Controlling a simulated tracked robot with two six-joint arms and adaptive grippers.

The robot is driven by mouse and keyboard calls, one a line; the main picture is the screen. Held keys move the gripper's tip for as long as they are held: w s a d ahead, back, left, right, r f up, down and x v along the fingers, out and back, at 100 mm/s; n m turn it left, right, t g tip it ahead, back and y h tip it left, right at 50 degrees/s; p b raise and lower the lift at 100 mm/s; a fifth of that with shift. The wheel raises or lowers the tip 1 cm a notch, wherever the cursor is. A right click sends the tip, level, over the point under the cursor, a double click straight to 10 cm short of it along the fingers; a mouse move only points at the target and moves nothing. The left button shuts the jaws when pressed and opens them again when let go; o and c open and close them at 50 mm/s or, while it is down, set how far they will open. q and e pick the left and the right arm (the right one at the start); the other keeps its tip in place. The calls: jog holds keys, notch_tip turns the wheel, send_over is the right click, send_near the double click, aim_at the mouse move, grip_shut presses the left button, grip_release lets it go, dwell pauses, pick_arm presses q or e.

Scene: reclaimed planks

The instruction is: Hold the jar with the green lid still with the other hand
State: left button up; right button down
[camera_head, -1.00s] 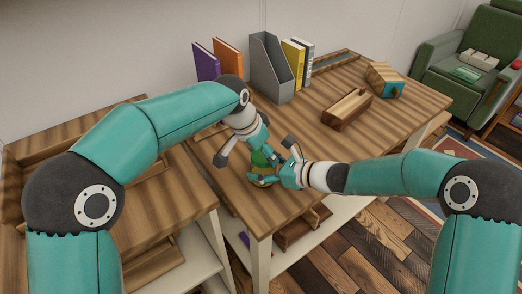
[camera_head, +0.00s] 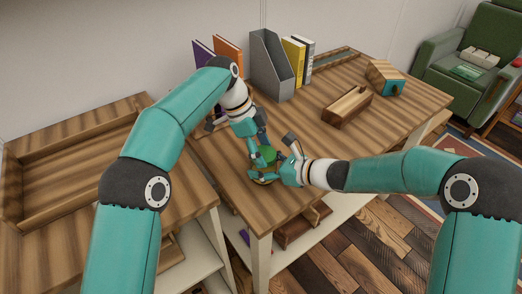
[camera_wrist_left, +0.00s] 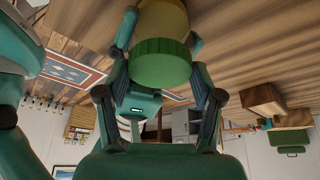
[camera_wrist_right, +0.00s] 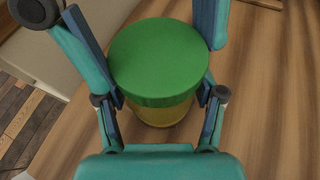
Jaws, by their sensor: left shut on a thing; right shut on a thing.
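The jar with the green lid (camera_head: 267,153) stands near the front left corner of the wooden table, largely hidden by my grippers. In the right wrist view its round green lid (camera_wrist_right: 160,60) sits on a yellowish body (camera_wrist_right: 163,112). The left wrist view shows the lid (camera_wrist_left: 160,65) and body (camera_wrist_left: 163,20) between the fingers. My left gripper (camera_head: 260,148) comes from behind and is shut on the jar. My right gripper (camera_head: 274,171) comes from the right and is also shut on the jar. The exact finger contacts are partly hidden.
A grey magazine holder (camera_head: 271,68), a yellow book (camera_head: 293,62) and an orange book (camera_head: 228,52) stand at the back. A wooden box (camera_head: 347,108) and a wooden block with a teal face (camera_head: 386,78) lie right. The table between is clear.

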pick_arm(q)
jog(key=shift+m+g, duration=0.6)
jog(key=shift+m, duration=0.8)
jog(key=o, duration=0.7)
jog(key=shift+o, duration=0.3)
jog(key=shift+o, duration=0.7)
pick_arm(e)
jog(key=shift+c, duration=0.2)
grip_release()
jog(key=v, duration=1.2)
jog(key=shift+f, duration=0.1)
